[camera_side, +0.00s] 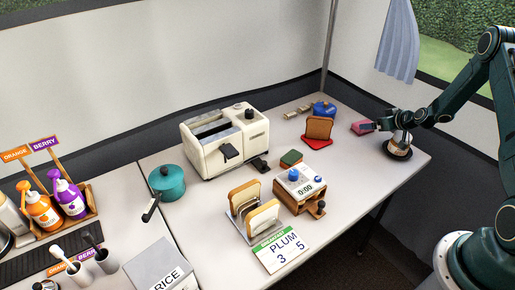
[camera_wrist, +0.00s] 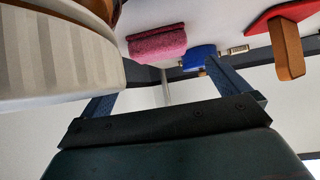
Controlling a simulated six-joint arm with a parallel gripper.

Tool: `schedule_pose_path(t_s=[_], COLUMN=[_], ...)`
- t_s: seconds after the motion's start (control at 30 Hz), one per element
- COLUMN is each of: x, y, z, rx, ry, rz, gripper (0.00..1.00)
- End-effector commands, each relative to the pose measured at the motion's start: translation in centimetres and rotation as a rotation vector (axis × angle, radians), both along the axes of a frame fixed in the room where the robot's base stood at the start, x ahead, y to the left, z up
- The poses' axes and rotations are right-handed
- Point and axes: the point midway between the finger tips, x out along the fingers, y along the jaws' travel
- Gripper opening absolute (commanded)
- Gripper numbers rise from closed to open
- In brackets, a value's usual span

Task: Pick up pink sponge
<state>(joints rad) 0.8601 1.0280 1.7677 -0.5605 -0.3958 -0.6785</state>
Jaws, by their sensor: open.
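The pink sponge (camera_side: 361,128) lies on the white table near its back right. In the wrist view the sponge (camera_wrist: 157,42) appears beyond my gripper, roughly between the directions of its two fingers. My gripper (camera_side: 378,126) is low at the right of the sponge in the side view, its tips very close to it. In the wrist view my gripper (camera_wrist: 160,80) has its fingers spread wide with nothing between them. Whether a fingertip touches the sponge I cannot tell.
A pale round container (camera_wrist: 55,50) looms close at the left of the wrist view. A jar on a dark round base (camera_side: 398,152) stands beside my gripper.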

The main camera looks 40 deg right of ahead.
Motion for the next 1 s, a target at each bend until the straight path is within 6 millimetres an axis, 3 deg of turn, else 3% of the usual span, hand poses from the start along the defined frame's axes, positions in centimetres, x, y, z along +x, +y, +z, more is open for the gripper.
schedule_pose_path(t_s=[0.67, 1.0], x=[1.6, 3.9], y=[-0.3, -0.7], z=[-1.2, -3.0], rx=[0.000, 0.000], ry=[0.001, 0.002], rz=[0.001, 0.003], gripper=[1.00, 1.00])
